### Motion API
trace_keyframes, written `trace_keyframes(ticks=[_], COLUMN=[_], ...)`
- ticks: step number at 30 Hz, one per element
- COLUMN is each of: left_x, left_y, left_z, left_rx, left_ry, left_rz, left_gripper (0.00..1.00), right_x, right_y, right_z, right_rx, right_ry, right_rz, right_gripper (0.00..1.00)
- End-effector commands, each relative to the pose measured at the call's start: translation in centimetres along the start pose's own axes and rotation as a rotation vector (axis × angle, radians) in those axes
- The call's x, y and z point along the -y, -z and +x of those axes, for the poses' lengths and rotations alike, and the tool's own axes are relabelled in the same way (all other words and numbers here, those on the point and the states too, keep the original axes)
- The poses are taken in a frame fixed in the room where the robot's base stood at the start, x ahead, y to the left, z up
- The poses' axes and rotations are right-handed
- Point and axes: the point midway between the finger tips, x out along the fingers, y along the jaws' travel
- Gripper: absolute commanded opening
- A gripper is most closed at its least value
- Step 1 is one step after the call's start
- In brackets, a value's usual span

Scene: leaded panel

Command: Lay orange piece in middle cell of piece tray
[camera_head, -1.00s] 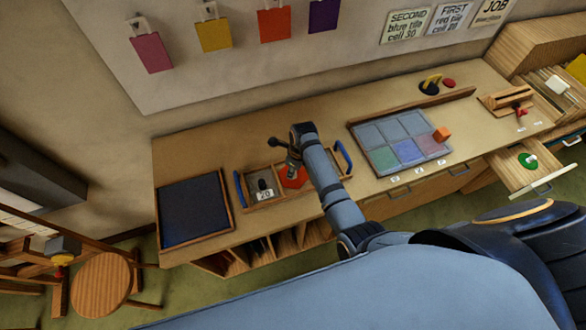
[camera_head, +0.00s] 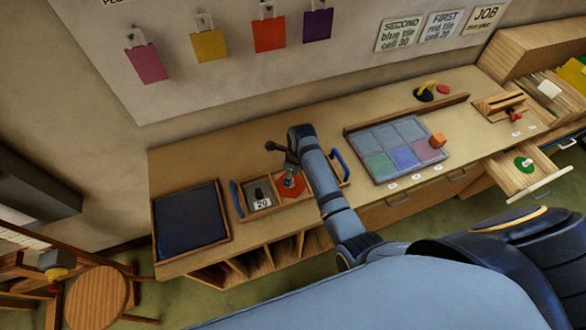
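The orange piece (camera_head: 291,187) is a flat piece in the middle part of the wooden piece tray (camera_head: 281,208), which has blue end handles. A small grey upright part, perhaps a knob, shows above it. My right gripper (camera_head: 287,167) is directly over the orange piece, pointing down at it. Its fingers are small and dark, and I cannot tell if they grip or touch anything. My forearm hides the tray's right part. The tray's left cell holds a dark knobbed piece (camera_head: 259,195) behind a label "20". My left gripper is out of view.
A dark framed panel (camera_head: 190,213) lies left of the tray. A grid of coloured tiles (camera_head: 397,148) with an orange block (camera_head: 437,140) lies right of it. An open drawer (camera_head: 522,178) juts out at the right. A round stool (camera_head: 95,296) stands at lower left.

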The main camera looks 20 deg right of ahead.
Motion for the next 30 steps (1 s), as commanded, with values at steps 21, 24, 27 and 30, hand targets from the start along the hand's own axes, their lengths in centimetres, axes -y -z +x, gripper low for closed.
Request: trace_keyframes(ticks=[21, 24, 27, 30], left_x=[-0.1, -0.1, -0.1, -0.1], left_y=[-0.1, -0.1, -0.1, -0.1], left_z=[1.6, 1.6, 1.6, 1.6], left_rx=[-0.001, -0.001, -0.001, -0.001], left_ry=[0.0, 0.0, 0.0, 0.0], left_rz=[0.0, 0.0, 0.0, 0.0], left_gripper=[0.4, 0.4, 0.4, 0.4], right_x=[-0.1, 0.0, 0.0, 0.0], right_y=[0.0, 0.0, 0.0, 0.0], right_z=[-9.4, -9.4, -9.4, -9.4], right_rx=[-0.001, -0.001, -0.001, 0.0], right_ry=[-0.001, -0.001, -0.001, -0.001], right_rz=[0.0, 0.0, 0.0, 0.0], right_gripper=[0.44, 0.44, 0.44, 0.44])
